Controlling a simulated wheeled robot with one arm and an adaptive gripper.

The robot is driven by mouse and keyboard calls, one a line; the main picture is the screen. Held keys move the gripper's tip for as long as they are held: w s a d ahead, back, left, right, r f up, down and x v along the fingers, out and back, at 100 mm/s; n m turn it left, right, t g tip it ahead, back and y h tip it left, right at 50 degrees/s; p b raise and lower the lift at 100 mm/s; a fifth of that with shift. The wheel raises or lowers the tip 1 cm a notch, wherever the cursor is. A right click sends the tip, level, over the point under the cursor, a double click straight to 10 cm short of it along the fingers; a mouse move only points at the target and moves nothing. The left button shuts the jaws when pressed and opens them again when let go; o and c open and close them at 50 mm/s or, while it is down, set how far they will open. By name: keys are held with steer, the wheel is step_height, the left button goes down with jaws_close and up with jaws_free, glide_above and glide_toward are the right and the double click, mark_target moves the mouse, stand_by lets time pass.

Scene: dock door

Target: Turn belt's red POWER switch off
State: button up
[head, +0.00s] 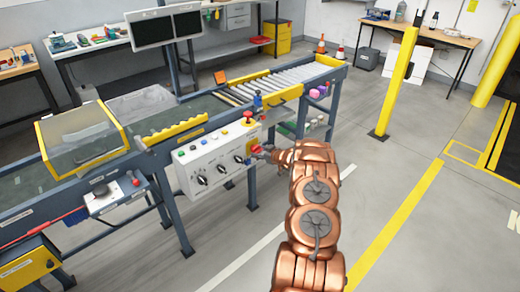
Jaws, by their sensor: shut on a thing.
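The belt's white control panel (190,160) is on the near side of the conveyor, left of the picture's middle. It carries several black knobs, coloured buttons along its top and a red mushroom button on yellow at the top right. The red POWER switch (254,148) is at the panel's right end, next to a yellow plate. My gripper (260,153) reaches in from the right and is shut on the red switch. The fingers are small here and cover part of the switch, so its exact position cannot be read.
The conveyor has a yellow-framed clear cover (85,143) at left and rollers (290,80) at the back. A smaller control box (115,194) with a red button sits left of the panel. A yellow post (395,85) stands at right.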

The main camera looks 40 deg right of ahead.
steer(key=shift+d+r+m+y, duration=0.1)
steer(key=shift+m+y, duration=0.2)
steer(key=shift+m, duration=0.1)
steer(key=shift+p, duration=0.3)
steer(key=o, duration=1.2)
steer(key=shift+c, duration=0.2)
steer(key=v, duration=1.2)
